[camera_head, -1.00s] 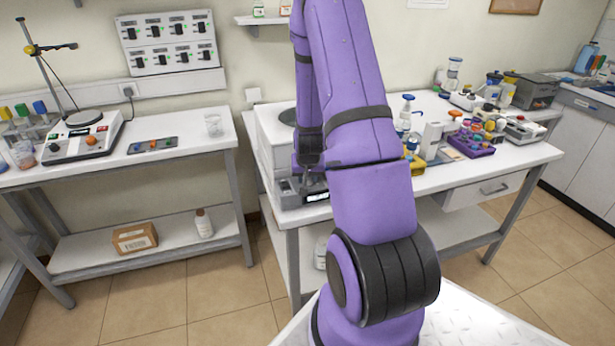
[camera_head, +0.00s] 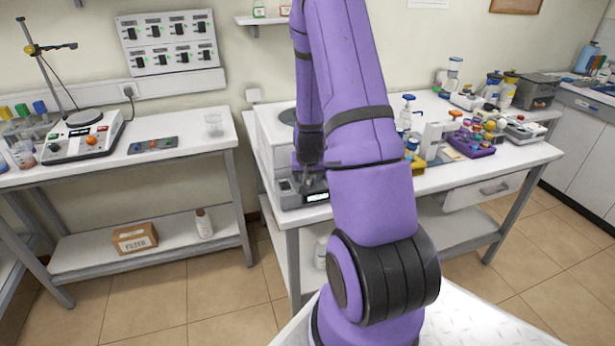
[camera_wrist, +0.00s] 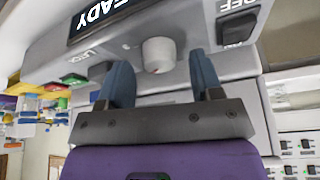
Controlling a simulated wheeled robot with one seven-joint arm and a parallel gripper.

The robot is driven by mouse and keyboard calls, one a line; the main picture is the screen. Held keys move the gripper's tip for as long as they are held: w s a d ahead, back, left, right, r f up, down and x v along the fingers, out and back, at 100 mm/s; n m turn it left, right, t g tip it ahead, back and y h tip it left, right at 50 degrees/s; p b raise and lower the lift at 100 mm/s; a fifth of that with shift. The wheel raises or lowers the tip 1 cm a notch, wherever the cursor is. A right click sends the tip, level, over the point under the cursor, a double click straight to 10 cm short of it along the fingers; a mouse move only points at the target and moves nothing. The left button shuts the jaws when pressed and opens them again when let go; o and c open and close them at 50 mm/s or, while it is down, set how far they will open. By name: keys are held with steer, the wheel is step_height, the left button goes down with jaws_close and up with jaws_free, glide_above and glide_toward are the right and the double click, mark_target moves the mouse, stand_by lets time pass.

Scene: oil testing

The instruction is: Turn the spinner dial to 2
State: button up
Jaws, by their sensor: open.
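The spinner (camera_head: 262,150) is a white box-shaped machine on the middle table, with a grey front panel. In the wrist view its panel (camera_wrist: 185,75) shows a white round dial (camera_wrist: 158,54), a black display reading "READY" (camera_wrist: 95,22) and a black switch marked "OFF" (camera_wrist: 237,28). No number at the dial can be read. My gripper (camera_wrist: 162,80) is open, with one blue-grey finger on each side of the dial and a gap to it on both sides. In the head view my gripper (camera_head: 312,186) is at the machine's front, partly behind my arm.
Bottles and a purple rack (camera_head: 472,143) stand on the table to the right. The table's front edge lies below the machine.

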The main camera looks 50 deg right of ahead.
steer(key=v, duration=1)
steer(key=shift+a, duration=0.1)
stand_by(0.4)
